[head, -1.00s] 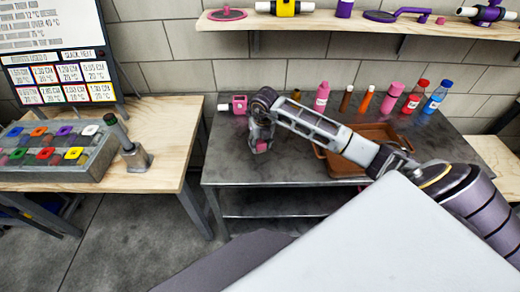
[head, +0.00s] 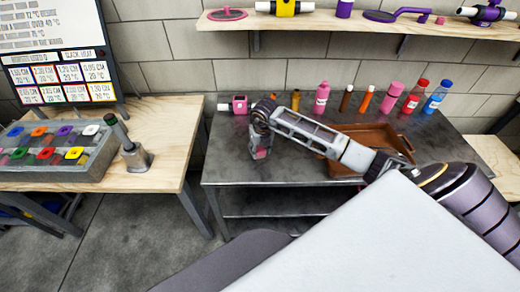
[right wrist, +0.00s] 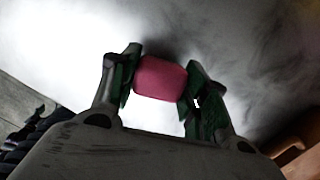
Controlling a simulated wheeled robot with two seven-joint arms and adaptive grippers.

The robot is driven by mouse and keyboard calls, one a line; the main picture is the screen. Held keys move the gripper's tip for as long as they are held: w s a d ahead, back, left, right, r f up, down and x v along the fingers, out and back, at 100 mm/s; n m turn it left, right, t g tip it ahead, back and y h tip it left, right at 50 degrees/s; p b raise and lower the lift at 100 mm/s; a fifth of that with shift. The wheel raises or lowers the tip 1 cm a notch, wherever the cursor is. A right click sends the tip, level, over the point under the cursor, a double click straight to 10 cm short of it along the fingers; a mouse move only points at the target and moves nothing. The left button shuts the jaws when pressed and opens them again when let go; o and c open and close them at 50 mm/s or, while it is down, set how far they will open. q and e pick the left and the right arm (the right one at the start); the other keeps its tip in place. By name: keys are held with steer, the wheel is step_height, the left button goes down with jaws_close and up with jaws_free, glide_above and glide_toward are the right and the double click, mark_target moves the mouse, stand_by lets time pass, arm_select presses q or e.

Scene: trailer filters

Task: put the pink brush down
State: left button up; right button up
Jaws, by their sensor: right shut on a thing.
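My right gripper (head: 260,153) hangs low over the grey metal table (head: 225,168), left of the brown tray. In the right wrist view it (right wrist: 160,85) is shut on a pink block-like thing (right wrist: 160,78), one finger on each side. I take this for the pink brush; only its rounded pink end shows. In the head view only a small pink patch (head: 261,154) of it shows between the fingers. I cannot tell whether it touches the tabletop. My left gripper is not in view.
A brown tray (head: 392,136) lies right of the gripper, partly behind my right arm. A pink box-like thing (head: 239,104) and several bottles, including a pink one (head: 321,98), stand along the table's back. The table's front left is clear.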

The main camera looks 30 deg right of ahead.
mark_target(262, 152)
steer(key=shift+f, duration=0.15)
steer(key=o, duration=1.1)
steer(key=shift+o, duration=0.2)
step_height(262, 152, up, 12)
steer(key=s, duration=0.1)
steer(key=shift+s+a, duration=0.15)
steer(key=shift+s, duration=0.25)
